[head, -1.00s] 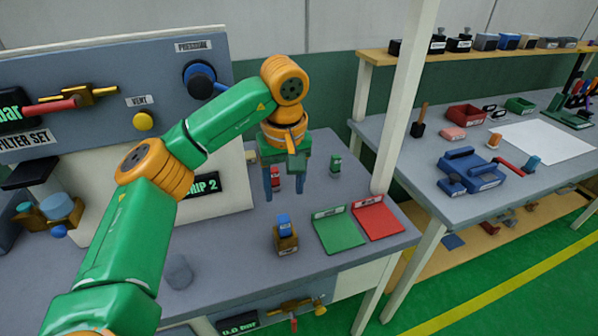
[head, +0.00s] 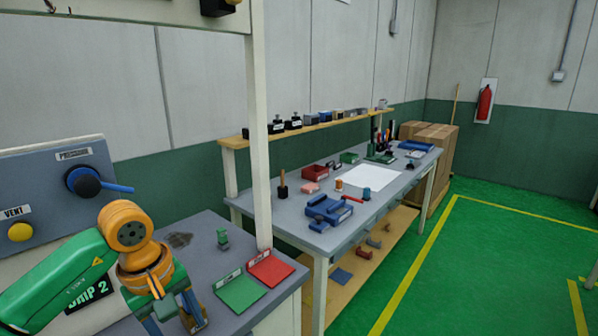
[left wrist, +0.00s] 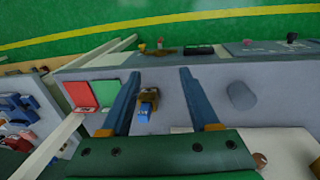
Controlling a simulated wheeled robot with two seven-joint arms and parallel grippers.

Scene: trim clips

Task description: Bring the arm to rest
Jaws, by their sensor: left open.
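My left arm reaches in from the lower left of the head view. Its gripper (head: 178,312) points down over the bench, near the bottom edge. In the left wrist view the two blue fingers (left wrist: 158,72) are spread wide with nothing held between them. A brown block with a blue top (left wrist: 147,103) shows between the fingers in that view, on the bench beyond them; I cannot tell the gap. In the head view the gripper partly hides this block. My right gripper is not in view.
A green tray (head: 240,293) and a red tray (head: 271,269) lie right of the gripper, beside a white post (head: 259,150). A panel with a blue-handled valve (head: 86,182) and yellow knob (head: 20,232) stands left. A second bench (head: 290,212) holds tools. Green floor is clear at right.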

